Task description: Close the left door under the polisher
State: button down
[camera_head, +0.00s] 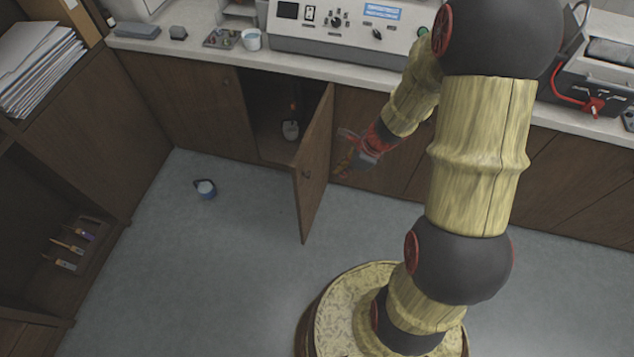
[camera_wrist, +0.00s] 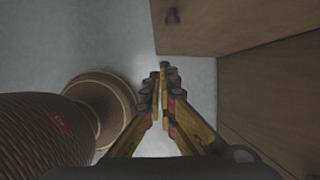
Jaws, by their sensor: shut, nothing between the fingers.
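The polisher (camera_head: 345,28) is a light grey machine with a control panel on the counter. Below it, the brown wooden left door (camera_head: 314,165) stands open, swung well out from the cabinet front at the right side of a dark opening. The door also shows across the top of the wrist view (camera_wrist: 240,22), with a small dark knob (camera_wrist: 172,15) on the face towards my gripper. My gripper (camera_head: 344,166) is right of the door, low before the cabinet fronts. In the wrist view its fingers (camera_wrist: 160,72) are together and empty. Contact with the door cannot be told.
The cabinet front (camera_wrist: 270,100) runs close along the right of the wrist view. Floor left of the door is mostly clear.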

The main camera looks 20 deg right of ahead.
jog(key=w+a+f+m+b, duration=0.1)
jog(key=w+a+f+b, duration=0.4)
jog(key=f, duration=0.4)
jog(key=shift+w+f+b, duration=0.2)
jog(key=shift+w+b, duration=0.1)
jog(key=shift+b, duration=0.45)
jog(key=shift+a, duration=0.15)
